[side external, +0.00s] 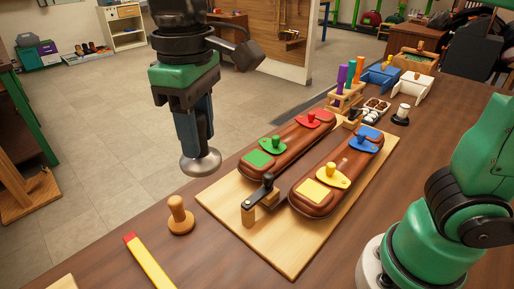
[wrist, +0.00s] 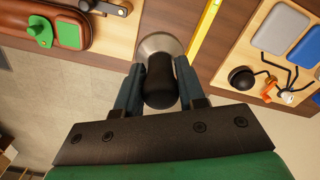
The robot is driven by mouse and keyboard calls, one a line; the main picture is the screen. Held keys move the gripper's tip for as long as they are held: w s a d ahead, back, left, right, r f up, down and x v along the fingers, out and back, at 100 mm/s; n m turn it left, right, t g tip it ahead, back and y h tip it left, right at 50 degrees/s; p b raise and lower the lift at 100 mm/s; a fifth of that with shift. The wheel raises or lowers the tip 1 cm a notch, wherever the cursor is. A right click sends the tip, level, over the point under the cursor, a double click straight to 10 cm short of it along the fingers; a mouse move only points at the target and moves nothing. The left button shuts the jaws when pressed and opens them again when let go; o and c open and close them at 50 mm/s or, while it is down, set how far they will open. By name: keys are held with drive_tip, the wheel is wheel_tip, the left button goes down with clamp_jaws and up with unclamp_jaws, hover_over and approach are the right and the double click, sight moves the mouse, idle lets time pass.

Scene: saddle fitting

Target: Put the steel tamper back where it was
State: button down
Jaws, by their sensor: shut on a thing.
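My gripper (side external: 193,132) is shut on the steel tamper, whose round steel base (side external: 200,163) hangs below the jaws in the side view. In the wrist view the tamper's black handle (wrist: 160,82) is between the two fingers, with part of the steel base (wrist: 158,44) beyond it. The tamper looks upright and held in the air, and appears against the floor just past the table's edge. No marked resting spot for it can be made out.
A wooden board (side external: 226,201) bears two brown saddle forms with coloured pads and a black clamp (side external: 262,190). A wooden knob (side external: 180,216) and a yellow bar (side external: 150,264) are on the table's near left. A wooden panel with pads and hooks (wrist: 235,62) shows at right in the wrist view.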

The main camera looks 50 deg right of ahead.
drive_tip(key=shift+s+a, duration=0.25)
drive_tip(key=shift+a, duration=0.3)
wheel_tip(320, 180, down, 20)
drive_tip(key=shift+s+r, duration=0.1)
drive_tip(key=shift+r, duration=0.05)
drive_tip(key=c, duration=0.5)
unclamp_jaws()
wheel_tip(320, 180, up, 12)
drive_tip(key=d+m+t, duration=0.1)
drive_tip(key=d+t, duration=0.1)
drive_tip(key=d, duration=0.3)
drive_tip(key=d+f+m+t, duration=0.1)
drive_tip(key=d+m+t, duration=0.1)
drive_tip(key=d, duration=0.4)
drive_tip(key=d+m+t, duration=0.2)
drive_tip(key=d+t, duration=0.1)
drive_tip(key=d, duration=0.2)
drive_tip(key=shift+d+f, duration=0.2)
drive_tip(key=shift+f, duration=0.05)
